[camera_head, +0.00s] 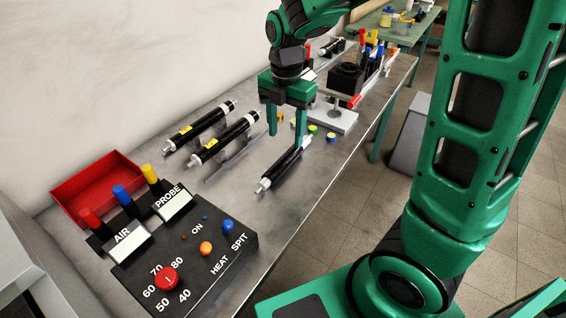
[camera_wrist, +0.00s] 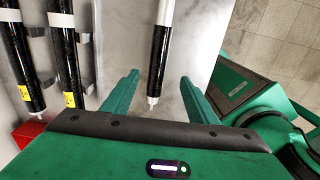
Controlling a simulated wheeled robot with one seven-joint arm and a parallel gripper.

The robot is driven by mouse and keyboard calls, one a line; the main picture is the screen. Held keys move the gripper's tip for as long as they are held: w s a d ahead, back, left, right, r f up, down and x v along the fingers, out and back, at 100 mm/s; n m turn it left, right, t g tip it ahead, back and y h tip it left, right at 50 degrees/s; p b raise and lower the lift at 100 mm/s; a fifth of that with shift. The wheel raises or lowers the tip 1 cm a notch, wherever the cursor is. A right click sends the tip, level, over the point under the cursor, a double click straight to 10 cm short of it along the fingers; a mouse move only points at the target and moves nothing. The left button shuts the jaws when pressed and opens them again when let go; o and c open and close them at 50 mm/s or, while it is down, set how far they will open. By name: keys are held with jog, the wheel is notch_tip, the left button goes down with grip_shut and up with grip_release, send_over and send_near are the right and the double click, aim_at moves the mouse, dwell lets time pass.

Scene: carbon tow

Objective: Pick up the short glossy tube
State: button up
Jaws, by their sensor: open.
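A glossy black tube with pale ends (camera_head: 279,172) lies on the steel bench below my gripper (camera_head: 286,141), which points down. In the wrist view this tube (camera_wrist: 160,62) lies between my two spread fingers (camera_wrist: 160,82), with its near white tip pointing toward my palm. My gripper is open and empty, with a gap on either side of the tube. Two more black tubes with yellow labels, a farther one (camera_head: 200,127) and a nearer one (camera_head: 226,138), rest on supports to the left. I cannot tell the tubes' true lengths apart with certainty.
A black control box (camera_head: 185,250) with knobs stands at the near end of the bench. A red tray (camera_head: 97,188) sits at the left by the wall. A black device on a pale base (camera_head: 330,118) and small coloured caps (camera_head: 313,129) stand behind my gripper.

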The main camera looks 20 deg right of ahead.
send_over(283, 158)
jog(key=f, duration=0.4)
jog(key=shift+s+d+f, duration=0.2)
jog(key=shift+s+f, duration=0.15)
jog(key=shift+f, duration=0.05)
jog(key=shift+w+a+f, duration=0.1)
jog(key=shift+w+f, duration=0.05)
jog(key=shift+f, duration=1.15)
jog(key=shift+w+a+f, duration=0.1)
jog(key=shift+w+f, duration=0.05)
jog(key=shift+f, duration=1.15)
jog(key=shift+c, duration=0.3)
jog(key=c, duration=1.2)
jog(key=shift+r, duration=0.1)
